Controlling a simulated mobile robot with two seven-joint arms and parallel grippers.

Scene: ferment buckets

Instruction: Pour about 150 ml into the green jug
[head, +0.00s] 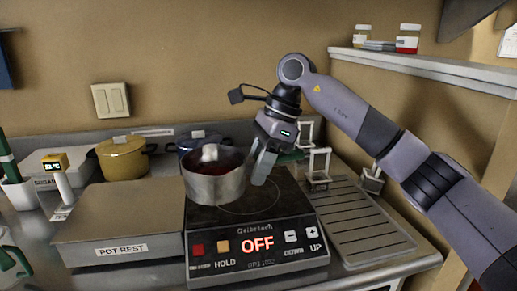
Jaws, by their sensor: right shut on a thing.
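A steel saucepan (215,188) stands at the left of the hob (285,205), with dark reddish contents and a small white object showing at its top. My left gripper is not in view.
The hob panel reads OFF. A box marked POT REST (115,222) stands left of the hob, with a yellow pot (122,158) behind. A blue pot (200,140) is behind the saucepan. A ribbed drainer (355,220) and wire stands (318,168) are at right, below a shelf (430,70).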

